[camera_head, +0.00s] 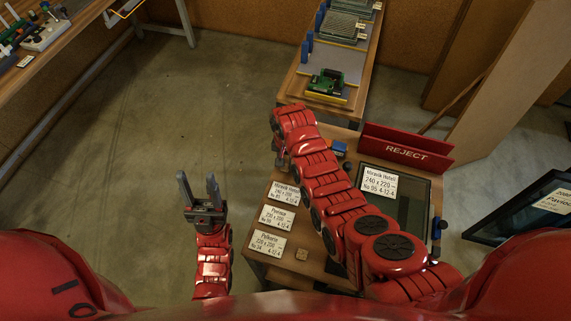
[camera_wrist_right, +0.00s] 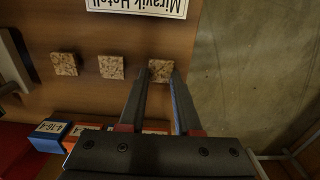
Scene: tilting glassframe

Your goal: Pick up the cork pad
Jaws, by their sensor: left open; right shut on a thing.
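In the right wrist view, a small square speckled tan cork pad (camera_wrist_right: 160,67) sits between the fingertips of my right gripper (camera_wrist_right: 159,76), which is shut on it. I cannot tell whether the pad is clear of the wood. Two more cork pads, one in the middle (camera_wrist_right: 111,66) and one at left (camera_wrist_right: 64,63), lie in a row beside it. My right arm hides the row there. My left gripper (camera_head: 197,177) is open and empty, left of the table over the floor.
The wooden table (camera_head: 276,268) bears white labels (camera_head: 279,217), a dark glass panel (camera_head: 415,208) and a red REJECT sign (camera_head: 394,147). A blue block (camera_wrist_right: 50,135) is near the gripper. A dark frame (camera_head: 520,210) stands at right. The floor at left is free.

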